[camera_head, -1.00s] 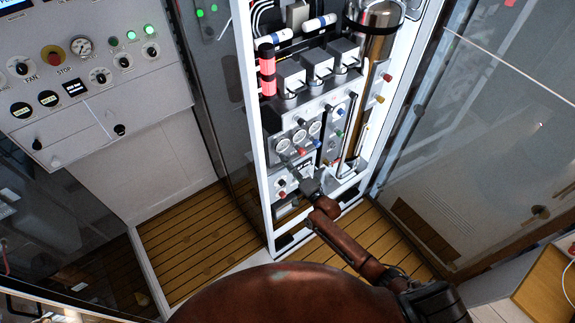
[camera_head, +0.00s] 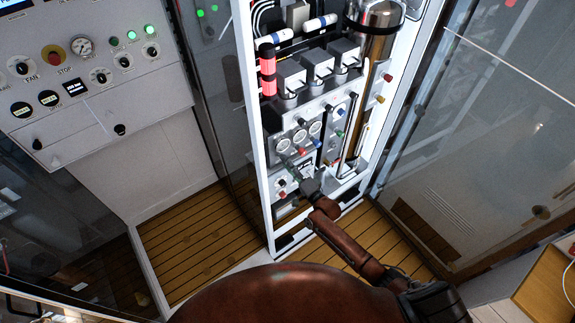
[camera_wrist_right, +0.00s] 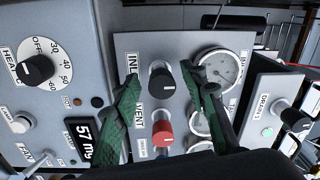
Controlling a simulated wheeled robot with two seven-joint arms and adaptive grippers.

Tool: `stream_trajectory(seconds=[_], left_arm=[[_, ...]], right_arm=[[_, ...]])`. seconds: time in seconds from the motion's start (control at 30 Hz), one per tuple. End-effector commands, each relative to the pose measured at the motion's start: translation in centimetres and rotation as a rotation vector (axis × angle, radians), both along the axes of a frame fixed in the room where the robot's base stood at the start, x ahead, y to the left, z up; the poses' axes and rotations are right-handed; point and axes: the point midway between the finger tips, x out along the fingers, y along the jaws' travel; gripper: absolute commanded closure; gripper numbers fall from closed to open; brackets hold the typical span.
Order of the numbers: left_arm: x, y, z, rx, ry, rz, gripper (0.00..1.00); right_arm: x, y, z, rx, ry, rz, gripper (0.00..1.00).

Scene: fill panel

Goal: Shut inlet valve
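The inlet valve is a black knob (camera_wrist_right: 161,82) on a grey panel, beside a label of which "INL" shows in the right wrist view. A white line marks the knob's face. My right gripper (camera_wrist_right: 168,80) has its two green fingers apart, one on each side of the black knob. I cannot tell whether either finger touches it. In the head view my right gripper (camera_head: 298,165) is at the lower panel of the white-framed cabinet and hides part of it. My left gripper is not in view.
A red knob (camera_wrist_right: 163,132) sits just below the black one, close to the fingers. A round gauge (camera_wrist_right: 218,68) is behind the right finger. The cabinet's white frame (camera_head: 255,150) stands beside my arm.

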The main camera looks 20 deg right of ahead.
Motion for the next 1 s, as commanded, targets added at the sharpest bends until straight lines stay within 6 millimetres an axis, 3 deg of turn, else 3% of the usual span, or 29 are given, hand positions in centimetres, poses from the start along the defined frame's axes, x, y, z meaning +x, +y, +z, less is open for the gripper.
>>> stream_trajectory(seconds=[0.33, 0.8, 1.0], left_arm=[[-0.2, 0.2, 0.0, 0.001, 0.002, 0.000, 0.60], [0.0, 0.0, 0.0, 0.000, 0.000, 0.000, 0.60], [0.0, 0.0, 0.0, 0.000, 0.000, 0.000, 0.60]], right_arm=[[-0.9, -0.4, -0.1, -0.001, 0.000, -0.001, 0.60], [-9.3, -3.4, -0.5, -0.001, 0.001, 0.001, 0.60], [-11.1, -4.0, -0.5, -0.001, 0.000, 0.000, 0.60]])
